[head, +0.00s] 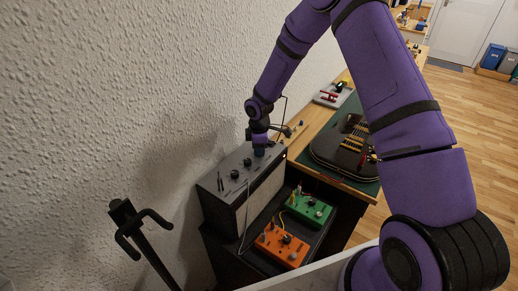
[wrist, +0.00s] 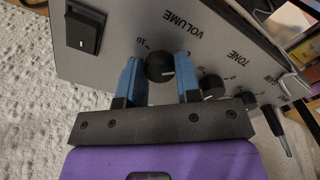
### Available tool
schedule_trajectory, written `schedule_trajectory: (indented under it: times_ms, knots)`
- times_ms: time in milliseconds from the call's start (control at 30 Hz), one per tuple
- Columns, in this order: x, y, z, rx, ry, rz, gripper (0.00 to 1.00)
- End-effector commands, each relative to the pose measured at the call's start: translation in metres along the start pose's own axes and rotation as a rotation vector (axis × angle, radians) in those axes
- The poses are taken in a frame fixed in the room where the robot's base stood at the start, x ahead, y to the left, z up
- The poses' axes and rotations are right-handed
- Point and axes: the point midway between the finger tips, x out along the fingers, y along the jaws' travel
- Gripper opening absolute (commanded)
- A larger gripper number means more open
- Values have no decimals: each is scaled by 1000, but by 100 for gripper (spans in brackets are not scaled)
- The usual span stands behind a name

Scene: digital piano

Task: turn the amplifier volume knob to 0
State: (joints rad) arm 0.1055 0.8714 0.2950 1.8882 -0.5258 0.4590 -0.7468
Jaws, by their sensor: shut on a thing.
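The grey amplifier (head: 222,180) stands against the wall, its control panel (wrist: 130,25) facing up. In the wrist view the black volume knob (wrist: 160,66) sits beside the upside-down VOLUME label, with a "10" mark to its upper left. A pale pointer line shows toward the knob's right side; its exact setting is hard to read. My gripper (wrist: 159,72) has one blue finger on each side of this knob and is shut on it. In the head view my gripper (head: 259,150) is over the panel's far end and hides the volume knob.
The tone knob (wrist: 212,86) and another knob (wrist: 249,101) lie right of the volume knob, close to the right finger. A black rocker switch (wrist: 85,30) is at left. A guitar (head: 345,145), green pedal (head: 308,207) and orange pedal (head: 282,245) are near the amplifier.

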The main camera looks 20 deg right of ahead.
Motion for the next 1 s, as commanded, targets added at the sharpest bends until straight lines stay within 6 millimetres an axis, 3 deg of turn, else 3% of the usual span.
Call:
schedule_trajectory:
  times_ms: [300,800,833,900,1000]
  knots:
    - [0,0,0,-100,0,1,8]
    - [0,0,0,-115,0,1,8]
    - [0,0,0,-115,0,1,38]
    - [0,0,0,-115,0,1,54]
    - [0,0,0,-115,0,1,57]
